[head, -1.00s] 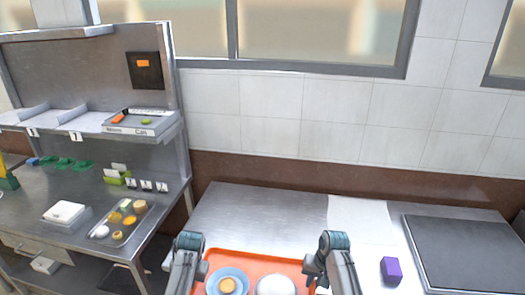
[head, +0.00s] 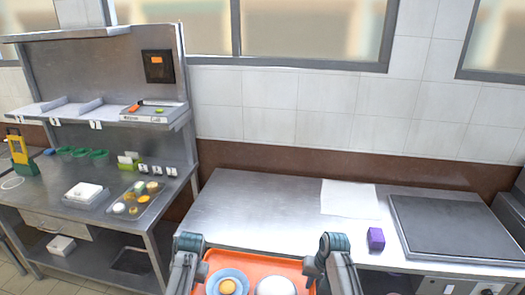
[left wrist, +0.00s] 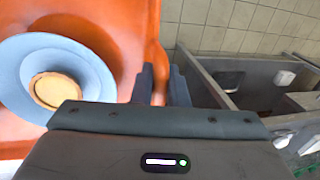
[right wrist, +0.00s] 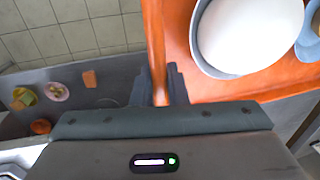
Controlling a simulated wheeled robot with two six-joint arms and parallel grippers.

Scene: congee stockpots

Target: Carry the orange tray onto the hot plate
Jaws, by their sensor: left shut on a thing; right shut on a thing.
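The orange tray (head: 256,262) is held at the bottom middle of the head view, at the counter's front side. It carries a blue plate with a round tan item (head: 228,286) and a white rounded bowl or lid (head: 276,287). My left gripper (left wrist: 163,88) is shut on the tray's left rim. My right gripper (right wrist: 159,88) is shut on its right rim. The tray's near part is cut off in the head view. The hot plate (head: 450,226), a dark flat square slab, lies on the right, apart from the tray.
A purple box (head: 376,238) stands left of the hot plate. A white sheet (head: 348,198) lies on the steel counter (head: 262,208), whose left part is clear. A shelf unit (head: 130,75) with a food tray (head: 152,190) stands at left. Floor tiles show in both wrist views.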

